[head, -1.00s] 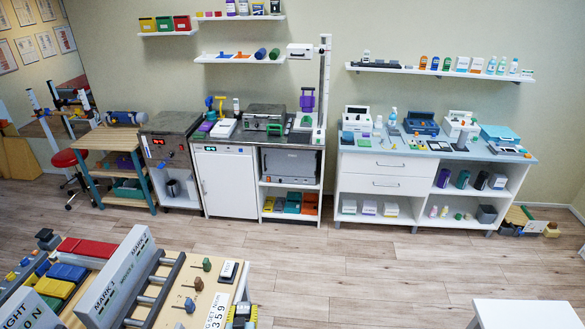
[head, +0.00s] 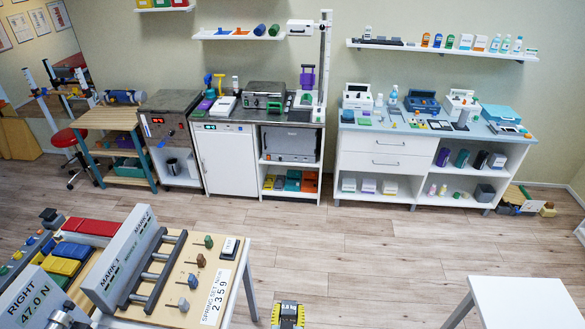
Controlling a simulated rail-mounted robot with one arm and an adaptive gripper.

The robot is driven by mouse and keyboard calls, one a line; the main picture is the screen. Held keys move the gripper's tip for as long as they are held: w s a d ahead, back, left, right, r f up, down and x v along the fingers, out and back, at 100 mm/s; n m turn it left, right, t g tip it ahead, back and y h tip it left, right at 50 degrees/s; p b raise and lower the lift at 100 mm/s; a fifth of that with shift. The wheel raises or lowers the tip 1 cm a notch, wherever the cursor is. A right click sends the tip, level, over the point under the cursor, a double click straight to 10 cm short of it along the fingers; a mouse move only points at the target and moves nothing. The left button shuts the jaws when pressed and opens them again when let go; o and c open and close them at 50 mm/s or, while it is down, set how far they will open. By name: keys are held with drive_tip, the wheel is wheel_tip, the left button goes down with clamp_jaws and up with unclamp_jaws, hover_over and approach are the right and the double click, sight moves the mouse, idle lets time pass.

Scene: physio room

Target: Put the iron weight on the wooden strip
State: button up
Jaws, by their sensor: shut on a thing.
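A black and yellow piece at the bottom edge of the head view looks like part of my own arm near my gripper (head: 288,315). It is over the floor, just right of the spring test table. The frame cuts it off, so I cannot make out the fingertips or what is between them. I cannot pick out the iron weight or the wooden strip with certainty.
A table (head: 231,270) at the lower left holds a spring board, grey displays and coloured blocks. A white table (head: 525,300) stands at the lower right. Cabinets (head: 225,165) and a white counter (head: 385,165) line the back wall. The floor between is clear.

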drive_tip(key=s+r, duration=0.7)
drive_tip(key=shift+d+n+y+p, duration=0.3)
drive_tip(key=shift+d+y, duration=0.1)
drive_tip(key=shift+d, duration=0.05)
